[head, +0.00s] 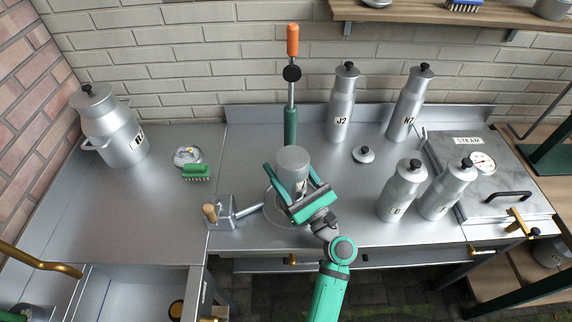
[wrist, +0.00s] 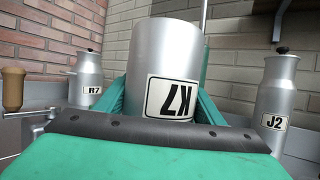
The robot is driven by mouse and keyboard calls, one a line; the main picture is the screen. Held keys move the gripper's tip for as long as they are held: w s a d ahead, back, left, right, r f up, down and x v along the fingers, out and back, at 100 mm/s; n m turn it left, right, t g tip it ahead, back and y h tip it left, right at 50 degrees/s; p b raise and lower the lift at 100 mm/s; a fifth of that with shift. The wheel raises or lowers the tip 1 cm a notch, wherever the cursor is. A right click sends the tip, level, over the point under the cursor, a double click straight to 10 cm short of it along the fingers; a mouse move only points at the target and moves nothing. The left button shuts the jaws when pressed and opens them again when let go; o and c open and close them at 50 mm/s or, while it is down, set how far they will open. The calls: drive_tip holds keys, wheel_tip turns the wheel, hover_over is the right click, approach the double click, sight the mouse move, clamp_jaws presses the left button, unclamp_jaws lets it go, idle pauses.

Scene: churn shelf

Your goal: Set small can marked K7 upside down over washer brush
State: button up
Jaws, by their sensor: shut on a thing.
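The small can marked K7 (head: 292,158) is in my gripper (head: 293,195), above the middle of the bench. Its flat closed end faces up, and its K7 label (wrist: 171,97) reads upside down in the wrist view. My gripper is shut on the can's sides. A round plate (head: 272,212) on the bench lies under the can and gripper, partly hidden. I see no washer brush on it; the can and gripper cover its middle. I cannot tell how far the can is above the plate or whether it is around a brush.
A wooden-handled valve (head: 222,212) with a pipe stands left of the plate. A green post with an orange-handled rod (head: 291,95) rises behind. A green brush (head: 196,172) lies left. Cans J2 (head: 341,105), N7 (head: 406,105) and others stand right, near a steam box (head: 485,165).

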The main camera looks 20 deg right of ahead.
sight(302, 191)
drive_tip(key=shift+f, duration=0.1)
drive_tip(key=o, duration=1.2)
drive_tip(key=shift+o, duration=0.2)
drive_tip(key=v, duration=1.1)
drive_tip(key=shift+w, duration=0.1)
